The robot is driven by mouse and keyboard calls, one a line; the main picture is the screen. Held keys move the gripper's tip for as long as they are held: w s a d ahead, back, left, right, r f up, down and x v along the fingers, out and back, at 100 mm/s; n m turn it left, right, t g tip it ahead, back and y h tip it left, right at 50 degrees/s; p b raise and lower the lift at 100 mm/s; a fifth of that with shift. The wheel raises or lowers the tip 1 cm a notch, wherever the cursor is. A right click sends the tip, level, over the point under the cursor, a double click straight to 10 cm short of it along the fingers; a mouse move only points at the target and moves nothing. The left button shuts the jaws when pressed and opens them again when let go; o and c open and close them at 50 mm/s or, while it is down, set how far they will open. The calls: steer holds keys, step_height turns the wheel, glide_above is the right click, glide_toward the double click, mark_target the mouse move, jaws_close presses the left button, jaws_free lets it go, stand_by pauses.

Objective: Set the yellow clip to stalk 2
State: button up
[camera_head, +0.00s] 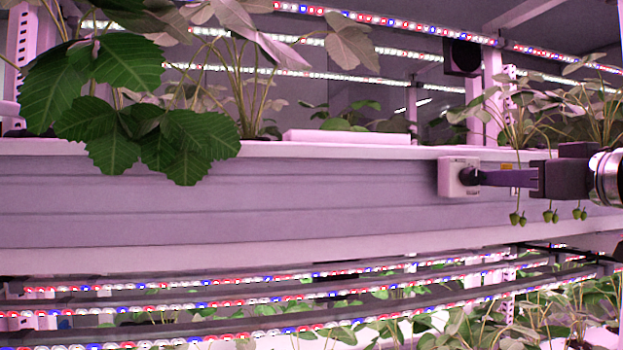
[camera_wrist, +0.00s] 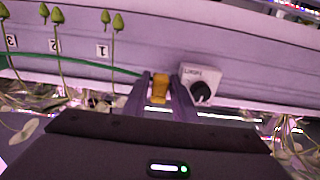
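The yellow clip (camera_wrist: 160,88) sits between the fingertips of my gripper (camera_wrist: 161,97) in the wrist view, with a finger against each side. My gripper is apart from the stalks.
A pale box with a dark dial (camera_wrist: 199,85) is close beside my fingers; it also shows in the head view (camera_head: 450,178). A green line (camera_wrist: 95,68) crosses the stalks towards my gripper. Label 3 (camera_wrist: 11,41) is at far left. Large leaves (camera_head: 150,125) overhang the shelf.

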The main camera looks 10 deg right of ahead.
steer(key=shift+c, duration=0.3)
jaws_close()
